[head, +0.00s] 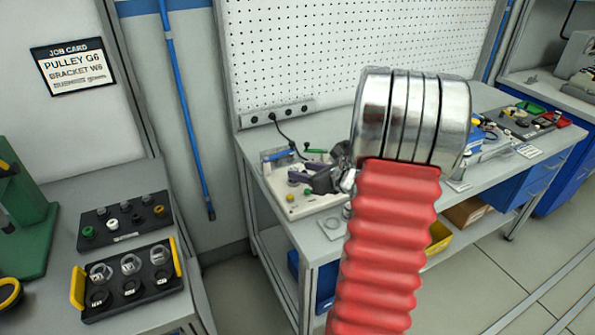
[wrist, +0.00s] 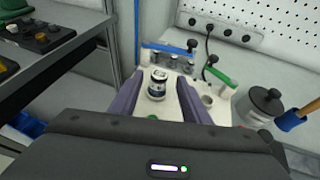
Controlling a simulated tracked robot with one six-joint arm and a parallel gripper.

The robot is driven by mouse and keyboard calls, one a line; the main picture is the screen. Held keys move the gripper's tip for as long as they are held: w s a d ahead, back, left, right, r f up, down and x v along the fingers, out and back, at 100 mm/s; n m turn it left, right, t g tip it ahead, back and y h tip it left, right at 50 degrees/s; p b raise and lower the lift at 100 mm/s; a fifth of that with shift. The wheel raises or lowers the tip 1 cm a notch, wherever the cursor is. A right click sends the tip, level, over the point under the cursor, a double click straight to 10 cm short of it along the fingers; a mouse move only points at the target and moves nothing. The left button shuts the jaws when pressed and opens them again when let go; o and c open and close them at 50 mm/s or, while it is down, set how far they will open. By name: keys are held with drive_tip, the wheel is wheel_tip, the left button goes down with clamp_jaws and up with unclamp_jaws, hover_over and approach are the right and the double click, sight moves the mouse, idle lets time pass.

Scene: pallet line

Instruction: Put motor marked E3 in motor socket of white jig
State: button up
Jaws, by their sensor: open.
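The white jig (head: 311,203) lies on the workbench in the head view, partly hidden by my arm. In the wrist view the white jig (wrist: 219,116) carries a blue bar, a green bar and dark knobs. A small silver and dark cylinder (wrist: 157,85), which looks like a motor, stands upright between my fingers; its marking is too small to read. My gripper (wrist: 160,76) is open, with one purple finger on each side of the cylinder and visible gaps. In the head view my gripper (head: 299,170) is over the jig.
A dark lidded pot (wrist: 264,102) and an orange-and-blue handle (wrist: 300,115) are right of the jig. A pegboard (head: 360,40) rises behind the bench. Black trays (head: 122,222) of parts sit on the left table. A job card (head: 74,68) hangs above them.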

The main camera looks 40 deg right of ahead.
drive_tip(key=v, duration=0.8)
drive_tip(key=shift+s, duration=0.3)
drive_tip(key=shift+r, duration=0.1)
drive_tip(key=a+r+n+g+y, duration=0.25)
drive_tip(key=a+n, duration=0.55)
drive_tip(key=a, duration=0.6)
drive_tip(key=a+r+n+g+y, duration=0.2)
drive_tip(key=a+n+g+y, duration=0.15)
drive_tip(key=a+n, duration=0.8)
drive_tip(key=s+a+r+n+g+h, duration=0.1)
drive_tip(key=s+a+r+n+h, duration=0.1)
drive_tip(key=s+a+n, duration=0.4)
drive_tip(key=s+a+r+n+g+h, duration=0.1)
drive_tip(key=s+a+n+h, duration=0.2)
drive_tip(key=s+a+n, duration=0.3)
drive_tip(key=n, duration=0.4)
drive_tip(key=shift+r+n+h, duration=0.3)
drive_tip(key=shift+r+n, duration=0.05)
drive_tip(key=shift+s, duration=0.15)
drive_tip(key=shift+c, duration=0.5)
